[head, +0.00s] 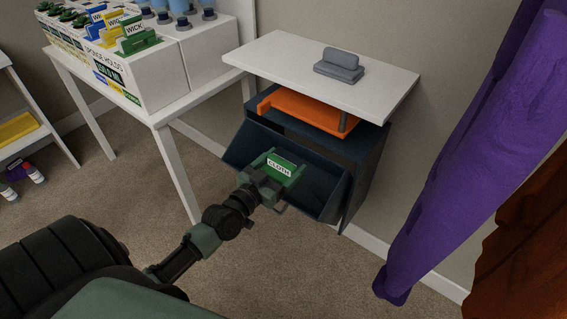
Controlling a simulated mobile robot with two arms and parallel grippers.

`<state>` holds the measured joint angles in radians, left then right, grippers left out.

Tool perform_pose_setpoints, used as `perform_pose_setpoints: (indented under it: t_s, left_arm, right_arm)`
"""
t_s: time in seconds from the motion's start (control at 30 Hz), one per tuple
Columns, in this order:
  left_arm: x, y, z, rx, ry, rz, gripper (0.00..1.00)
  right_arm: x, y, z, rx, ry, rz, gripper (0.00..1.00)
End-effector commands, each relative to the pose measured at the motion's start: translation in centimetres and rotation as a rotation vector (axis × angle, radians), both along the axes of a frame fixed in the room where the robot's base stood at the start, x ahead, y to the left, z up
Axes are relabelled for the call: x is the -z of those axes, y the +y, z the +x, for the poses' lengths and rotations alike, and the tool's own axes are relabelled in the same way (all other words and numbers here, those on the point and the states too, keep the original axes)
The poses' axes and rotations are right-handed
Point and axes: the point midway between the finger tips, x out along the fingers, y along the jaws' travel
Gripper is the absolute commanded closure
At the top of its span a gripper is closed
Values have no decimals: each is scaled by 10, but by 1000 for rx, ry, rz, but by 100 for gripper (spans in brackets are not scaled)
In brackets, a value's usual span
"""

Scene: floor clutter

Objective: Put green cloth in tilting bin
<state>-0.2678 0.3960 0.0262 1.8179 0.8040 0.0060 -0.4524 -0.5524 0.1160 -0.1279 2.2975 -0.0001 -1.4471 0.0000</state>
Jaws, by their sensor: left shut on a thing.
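The green cloth (284,162), with a white label reading CLOTH, is at the end of my left arm. My left gripper (266,180) is shut on it. The tilting bin (312,203) is dark blue, set in a dark cabinet, and its front is tilted out so the top stands open. The cloth is in front of or over the bin's opening in the picture; I cannot tell how far it is above or inside. My right gripper is not in view.
A white shelf (300,62) with a grey block (339,66) is above the cabinet, with an orange tray (300,107) under it. A white table (160,115) with labelled boxes stands at left. A purple curtain (462,150) hangs at right. Carpet (300,270) in front is clear.

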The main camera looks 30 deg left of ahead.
Motion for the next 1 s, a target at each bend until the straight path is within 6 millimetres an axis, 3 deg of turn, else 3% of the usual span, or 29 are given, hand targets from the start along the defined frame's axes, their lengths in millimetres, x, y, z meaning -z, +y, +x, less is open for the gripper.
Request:
perform_pose_setpoints:
  t_s: [0.27, 0.3, 0.37, 0.67, 0.77, 1.0]
  left_arm:
    - [0, 0, 0, 0, 0, 0, 63]
    - [0, 0, 0, 0, 0, 0, 16]
    - [0, 0, 0, 0, 0, 0, 0]
    - [1, 0, -3, 0, 1, 1, 0]
    - [1, 1, -14, 0, 4, 2, 0]
    - [-1, 3, -56, 2, 5, 2, 0]
  right_arm:
    - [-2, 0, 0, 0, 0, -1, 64]
    - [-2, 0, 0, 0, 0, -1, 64]
    - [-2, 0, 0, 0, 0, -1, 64]
    - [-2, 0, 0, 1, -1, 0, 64]
    - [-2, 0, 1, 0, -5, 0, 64]
    - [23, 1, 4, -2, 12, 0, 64]
